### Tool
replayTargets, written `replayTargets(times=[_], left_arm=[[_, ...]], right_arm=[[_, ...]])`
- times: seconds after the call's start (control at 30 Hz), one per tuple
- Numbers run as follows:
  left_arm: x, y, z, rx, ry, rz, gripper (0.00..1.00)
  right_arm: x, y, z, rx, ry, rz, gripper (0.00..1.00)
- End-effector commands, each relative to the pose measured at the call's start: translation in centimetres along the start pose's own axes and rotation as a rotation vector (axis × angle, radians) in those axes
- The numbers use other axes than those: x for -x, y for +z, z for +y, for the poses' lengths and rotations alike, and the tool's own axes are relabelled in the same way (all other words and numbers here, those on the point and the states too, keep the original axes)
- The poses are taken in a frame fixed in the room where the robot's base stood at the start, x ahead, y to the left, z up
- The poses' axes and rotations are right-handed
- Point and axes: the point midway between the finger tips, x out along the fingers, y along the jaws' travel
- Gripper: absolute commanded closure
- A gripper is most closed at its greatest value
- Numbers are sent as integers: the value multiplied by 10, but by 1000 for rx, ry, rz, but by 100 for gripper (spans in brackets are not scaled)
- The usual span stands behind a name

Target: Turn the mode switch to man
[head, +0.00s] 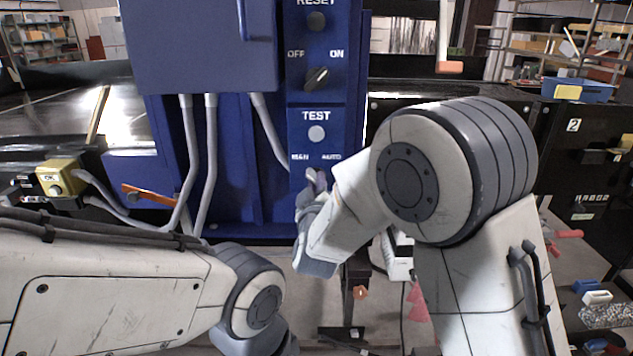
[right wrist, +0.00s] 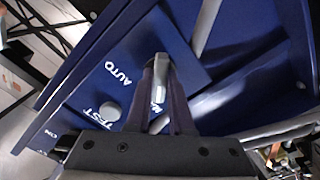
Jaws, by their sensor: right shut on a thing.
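The blue control panel (head: 342,65) carries the TEST label and, below it, the MAN and AUTO labels. My right gripper (head: 316,178) is at the panel just under these labels and hides the mode switch in the head view. In the right wrist view the grey mode switch knob (right wrist: 161,72) stands between the two dark fingers of the gripper (right wrist: 163,92), which are shut on it. The knob lies lengthwise along the fingers, its lower end by the partly hidden MAN lettering; AUTO is clear to its left. My left gripper is out of view.
Above are the OFF/ON knob (head: 317,78) and a round TEST button (head: 316,133). Grey conduits (head: 210,150) run down left of the panel. A yellow OK button box (head: 60,178) stands at the left by the conveyor (head: 60,112).

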Motion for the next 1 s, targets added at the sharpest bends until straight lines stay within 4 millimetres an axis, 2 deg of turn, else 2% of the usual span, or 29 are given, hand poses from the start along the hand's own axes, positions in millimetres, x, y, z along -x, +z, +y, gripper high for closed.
replayTargets(times=[0.5, 0.53, 0.6, 1.0], left_arm=[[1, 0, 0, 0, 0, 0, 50], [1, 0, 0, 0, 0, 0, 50], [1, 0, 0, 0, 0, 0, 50], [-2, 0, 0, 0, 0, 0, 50]], right_arm=[[0, -1, -1, 23, -3, 3, 100], [0, -1, -1, 23, -3, 3, 76], [0, -1, -1, 22, -3, 3, 50], [6, 0, -1, 19, -2, 2, 50]])
